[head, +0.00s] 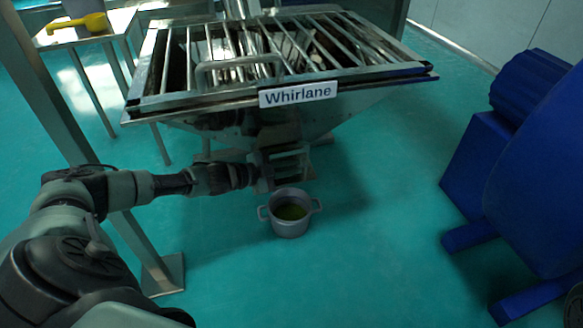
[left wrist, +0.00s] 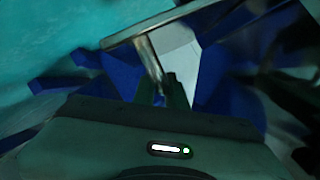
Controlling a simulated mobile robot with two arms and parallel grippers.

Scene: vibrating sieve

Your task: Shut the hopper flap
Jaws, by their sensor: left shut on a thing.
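The steel hopper (head: 355,100) with a barred top and a "Whirlane" label stands at the back middle of the head view. My left gripper (head: 292,166) reaches in from the left, under the hopper's sloped body and above a grey pot. In the left wrist view my left gripper (left wrist: 161,90) is shut on a metal rod handle (left wrist: 149,60), which joins a flat metal bar or plate edge (left wrist: 165,22). How this part sits on the hopper outlet is too dark to tell, so the flap's position is unclear. My right gripper is out of view.
The two-handled grey pot (head: 290,225) with yellow-green contents stands on the floor just below my left gripper. A large blue machine (head: 530,170) fills the right. A side table (head: 65,40) with a yellow scoop (head: 80,23) is at upper left. The teal floor between is clear.

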